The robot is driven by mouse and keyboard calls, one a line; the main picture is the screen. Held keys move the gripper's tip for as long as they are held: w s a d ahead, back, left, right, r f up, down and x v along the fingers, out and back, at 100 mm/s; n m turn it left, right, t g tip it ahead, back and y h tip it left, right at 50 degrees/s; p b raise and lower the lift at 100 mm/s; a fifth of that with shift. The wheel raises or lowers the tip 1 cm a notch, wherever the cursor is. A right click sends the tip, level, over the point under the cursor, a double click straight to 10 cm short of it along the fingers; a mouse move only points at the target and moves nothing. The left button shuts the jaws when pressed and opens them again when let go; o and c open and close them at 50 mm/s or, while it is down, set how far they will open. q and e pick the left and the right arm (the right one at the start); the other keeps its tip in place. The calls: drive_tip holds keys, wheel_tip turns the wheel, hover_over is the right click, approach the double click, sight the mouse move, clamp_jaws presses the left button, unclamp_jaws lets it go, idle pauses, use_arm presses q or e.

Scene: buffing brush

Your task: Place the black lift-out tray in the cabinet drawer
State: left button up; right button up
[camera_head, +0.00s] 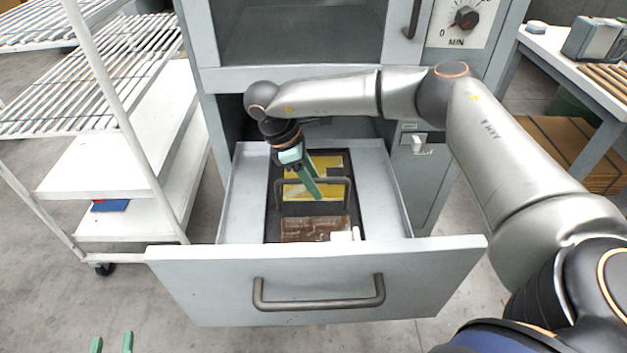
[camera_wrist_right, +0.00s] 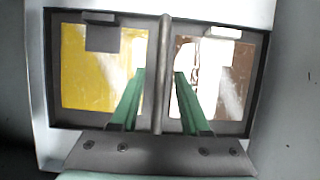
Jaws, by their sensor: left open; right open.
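The black lift-out tray (camera_head: 271,222) lies inside the open cabinet drawer (camera_head: 236,205), along its middle; it also shows in the right wrist view (camera_wrist_right: 57,122). A raised handle (camera_head: 349,190) spans the tray, seen from above as a bar (camera_wrist_right: 164,45). My right gripper (camera_head: 314,193) reaches down over the tray. Its green fingers stand open on either side of the handle bar in the right wrist view; I cannot tell whether they touch it. My left gripper (camera_head: 112,343) is open and empty at the bottom left, outside the drawer, only its fingertips showing.
The tray holds a yellow piece (camera_head: 298,188), a brown block (camera_head: 305,228) and small white pieces (camera_head: 342,236). The drawer front (camera_head: 420,272) has a bar handle. A white rack cart (camera_head: 110,170) stands left; a workbench (camera_head: 560,62) stands right.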

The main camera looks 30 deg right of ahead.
use_arm(q)
drive_tip(key=s+f+n+g+y+p, duration=0.1)
drive_tip(key=s+f+g, duration=0.3)
drive_tip(key=f, duration=0.6)
drive_tip(key=shift+s+g+p, duration=0.3)
drive_tip(key=shift+s+p, duration=0.1)
drive_tip(key=shift+s, duration=0.05)
use_arm(e)
drive_tip(key=v, duration=1.2)
